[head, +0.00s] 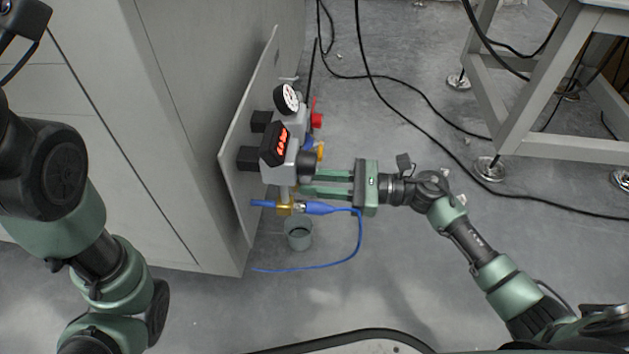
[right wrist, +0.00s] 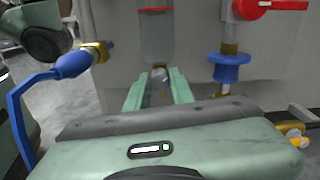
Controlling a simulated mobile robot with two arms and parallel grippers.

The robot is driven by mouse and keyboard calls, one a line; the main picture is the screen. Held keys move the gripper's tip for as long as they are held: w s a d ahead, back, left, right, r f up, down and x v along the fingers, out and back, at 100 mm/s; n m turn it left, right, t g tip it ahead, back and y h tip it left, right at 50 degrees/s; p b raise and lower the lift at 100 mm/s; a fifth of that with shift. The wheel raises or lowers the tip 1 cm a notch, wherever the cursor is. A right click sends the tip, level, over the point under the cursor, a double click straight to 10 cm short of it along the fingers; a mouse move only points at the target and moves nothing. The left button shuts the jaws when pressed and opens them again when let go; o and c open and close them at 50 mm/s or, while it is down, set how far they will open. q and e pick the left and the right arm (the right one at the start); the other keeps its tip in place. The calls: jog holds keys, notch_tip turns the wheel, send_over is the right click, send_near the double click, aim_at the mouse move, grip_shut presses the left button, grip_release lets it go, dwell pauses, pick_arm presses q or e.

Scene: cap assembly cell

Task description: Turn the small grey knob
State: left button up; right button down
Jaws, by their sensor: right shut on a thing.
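The small grey knob (right wrist: 160,75) shows in the right wrist view at the end of a clear bowl with a red ring (right wrist: 157,35). My right gripper (right wrist: 158,78) has its two green fingers on either side of the knob, shut on it. In the head view my right gripper (head: 303,182) reaches in from the right to the valve unit on the grey panel (head: 240,145). The knob is hidden there. Of my left arm only links show at the left. Its fingers are not visible.
A blue hose (head: 358,235) with a brass fitting (head: 285,207) runs close below my right fingers. A grey cup (head: 298,234) is beneath. A gauge (head: 286,98), a red-lit display (head: 275,145) and a red handle (right wrist: 262,8) are close by. Black cables cross the floor.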

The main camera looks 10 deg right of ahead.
jog(key=shift+m+p, duration=0.45)
jog(key=shift+m, duration=0.25)
jog(key=c, duration=1.2)
grip_release()
jog(key=shift+d, duration=0.15)
jog(key=p+v, duration=0.3)
jog(key=v, duration=0.4)
jog(key=shift+d, duration=0.25)
jog(key=shift+s, duration=0.1)
